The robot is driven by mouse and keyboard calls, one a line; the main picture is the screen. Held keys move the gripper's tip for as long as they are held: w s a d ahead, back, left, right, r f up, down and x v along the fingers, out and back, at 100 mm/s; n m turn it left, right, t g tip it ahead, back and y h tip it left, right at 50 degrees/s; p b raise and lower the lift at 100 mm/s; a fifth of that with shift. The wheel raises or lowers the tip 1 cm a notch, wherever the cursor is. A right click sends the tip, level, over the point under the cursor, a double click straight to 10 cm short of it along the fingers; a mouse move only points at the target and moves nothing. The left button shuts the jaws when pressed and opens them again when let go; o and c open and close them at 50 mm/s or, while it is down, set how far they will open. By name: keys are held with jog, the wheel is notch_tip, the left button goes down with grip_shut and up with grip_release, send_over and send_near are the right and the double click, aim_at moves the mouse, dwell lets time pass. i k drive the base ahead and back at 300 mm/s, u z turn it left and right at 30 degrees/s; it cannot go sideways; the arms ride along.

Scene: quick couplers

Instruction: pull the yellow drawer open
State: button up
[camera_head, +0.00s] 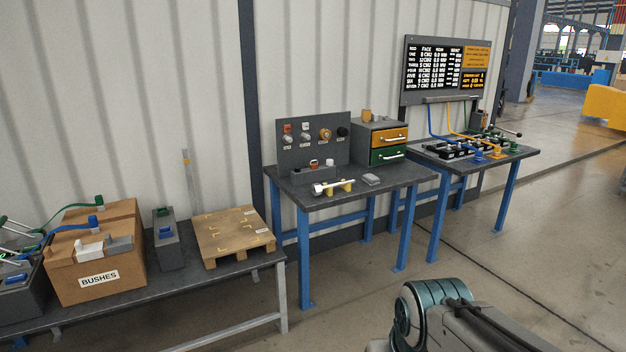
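The yellow drawer (389,139) is the upper one in a small grey cabinet (365,142) at the back right of the middle table. It looks closed and has a pale bar handle across its front. A green drawer (388,156) sits directly below it and also looks closed. Part of my arm shows at the bottom right, well in front of the tables and apart from the cabinet. My gripper is not in view.
The cabinet stands on a dark table (404,180) with blue legs. A grey panel with knobs (312,140), a wrench-like tool (333,186) and a small grey block (371,179) share it. Another table (519,153) stands right. Open floor (350,290) lies in front.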

aim_at(389, 136)
jog(key=z, duration=0.1)
jog(key=i, duration=1.75)
jog(key=z, duration=0.8)
jog(key=i, duration=2.2)
jog(key=z, duration=0.55)
